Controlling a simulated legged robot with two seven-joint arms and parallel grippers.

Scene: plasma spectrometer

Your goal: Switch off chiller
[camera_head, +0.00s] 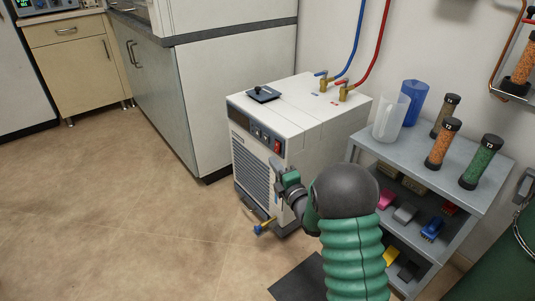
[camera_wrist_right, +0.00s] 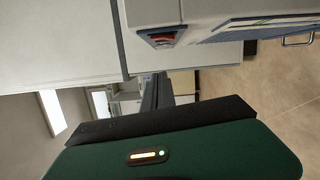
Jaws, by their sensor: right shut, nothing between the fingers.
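The chiller (camera_head: 262,170) is a white box with a dark control panel (camera_head: 254,127) on its upper front and a vented grille below. A red switch (camera_head: 277,147) sits at the right end of the panel. In the right wrist view the chiller (camera_wrist_right: 200,14) is at the top and the red switch (camera_wrist_right: 162,39) shows on its face. My right gripper (camera_head: 275,163) is shut and empty, just below and in front of the switch. Its dark fingers (camera_wrist_right: 156,92) appear apart from the switch in the wrist view. The switch's position is too small to read. My left gripper is out of view.
A grey shelf (camera_head: 470,190) with jugs and capped tubes stands right of the chiller. Blue (camera_head: 356,45) and red (camera_head: 382,45) hoses rise from its top. The floor to the left is clear.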

